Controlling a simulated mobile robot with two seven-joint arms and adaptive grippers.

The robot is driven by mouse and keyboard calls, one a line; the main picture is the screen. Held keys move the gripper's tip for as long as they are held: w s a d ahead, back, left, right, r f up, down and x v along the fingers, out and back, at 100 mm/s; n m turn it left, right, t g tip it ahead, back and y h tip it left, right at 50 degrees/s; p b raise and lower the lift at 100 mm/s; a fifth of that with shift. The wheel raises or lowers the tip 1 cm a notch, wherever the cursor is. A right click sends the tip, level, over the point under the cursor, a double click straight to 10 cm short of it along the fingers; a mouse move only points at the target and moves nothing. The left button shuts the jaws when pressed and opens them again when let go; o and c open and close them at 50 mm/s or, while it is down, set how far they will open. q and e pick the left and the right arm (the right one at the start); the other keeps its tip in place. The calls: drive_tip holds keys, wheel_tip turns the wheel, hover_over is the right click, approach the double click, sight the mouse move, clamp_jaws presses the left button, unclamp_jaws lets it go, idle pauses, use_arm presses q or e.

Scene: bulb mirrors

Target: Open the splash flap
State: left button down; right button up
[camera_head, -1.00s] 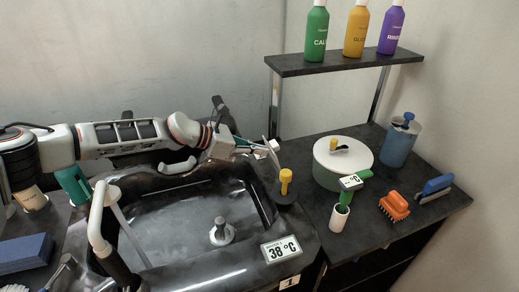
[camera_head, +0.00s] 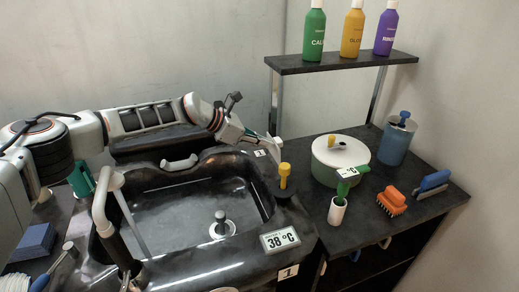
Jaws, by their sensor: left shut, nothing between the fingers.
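The sink basin (camera_head: 262,238) is a glossy black tub. A pale curved handle (camera_head: 179,163) sits at its back rim. Behind it a dark panel (camera_head: 165,143) shows partly under my left arm; I cannot tell for sure whether this is the splash flap or how far it is open. My left gripper (camera_head: 274,148) is shut and empty, past the basin's back right corner, beside a small white label (camera_head: 260,153). My right gripper is not in view.
A yellow-handled knob (camera_head: 284,178) stands at the basin's right rim. On the right counter are a lidded green pot (camera_head: 325,172), a white cup (camera_head: 337,211), an orange brush (camera_head: 392,202) and a blue canister (camera_head: 397,143). A shelf (camera_head: 340,62) holds three bottles.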

use_arm(q)
drive_tip(key=shift+s+r, duration=0.1)
drive_tip(key=shift+r, duration=0.05)
drive_tip(key=shift+r, duration=0.1)
drive_tip(key=shift+r+p, duration=0.5)
drive_tip(key=shift+r, duration=0.15)
drive_tip(key=shift+a, duration=0.1)
